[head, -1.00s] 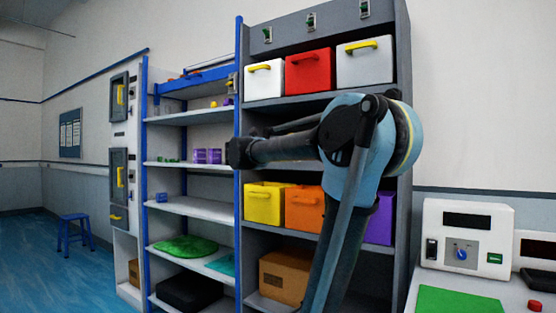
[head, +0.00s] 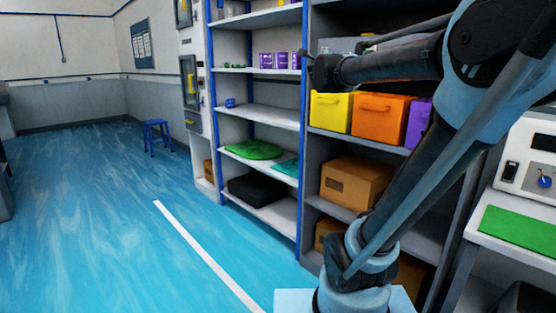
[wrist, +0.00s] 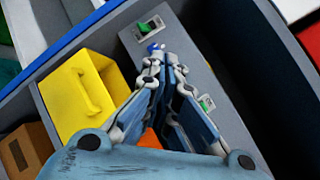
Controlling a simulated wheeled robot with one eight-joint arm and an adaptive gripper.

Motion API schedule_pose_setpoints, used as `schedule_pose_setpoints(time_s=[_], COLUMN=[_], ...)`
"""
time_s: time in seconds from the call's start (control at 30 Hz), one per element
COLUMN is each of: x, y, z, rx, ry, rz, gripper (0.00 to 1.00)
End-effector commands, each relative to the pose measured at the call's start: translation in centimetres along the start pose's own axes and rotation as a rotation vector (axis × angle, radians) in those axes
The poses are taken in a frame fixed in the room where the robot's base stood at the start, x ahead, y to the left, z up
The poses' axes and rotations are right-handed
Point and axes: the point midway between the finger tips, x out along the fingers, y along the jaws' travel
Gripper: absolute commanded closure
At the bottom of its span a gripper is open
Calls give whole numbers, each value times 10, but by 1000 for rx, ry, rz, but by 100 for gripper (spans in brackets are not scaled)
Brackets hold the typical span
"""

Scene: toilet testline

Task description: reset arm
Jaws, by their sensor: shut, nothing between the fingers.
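My arm stands on the right of the head view, its forearm pointing left across the front of the grey shelf unit (head: 316,165). My gripper shows in the wrist view (wrist: 164,58) with its fingers closed together at the tips and nothing between them. In the head view the arm's dark end is in front of the shelf, above the yellow bin (head: 331,112). The yellow bin also shows left of the fingers in the wrist view (wrist: 80,92). A green switch (wrist: 148,27) on a grey panel is just beyond the fingertips.
An orange bin (head: 380,119) and a purple bin (head: 419,122) sit beside the yellow one. Cardboard boxes (head: 354,182) are below. A blue stool (head: 157,136) stands at the back left. A bench with a green mat (head: 518,233) is at right. The blue floor (head: 110,220) at left is clear.

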Motion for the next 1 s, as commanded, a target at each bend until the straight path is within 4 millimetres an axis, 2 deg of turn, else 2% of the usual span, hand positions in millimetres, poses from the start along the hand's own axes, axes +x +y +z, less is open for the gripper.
schedule_pose_setpoints(time_s=[0.17,0.27,0.37,0.5,0.7,0.83,1.0], x=[-42,-71,-104,-157,-238,-292,-361], y=[60,98,134,182,230,248,254], z=[-4,-16,-37,-82,-162,-218,-289], rx=[-368,-578,-786,-1071,-1420,-1605,-1783], ry=[-161,-249,-337,-457,-619,-721,-851], rz=[210,330,453,635,911,1103,1367], gripper=[100,100,100,100,100,100,100])
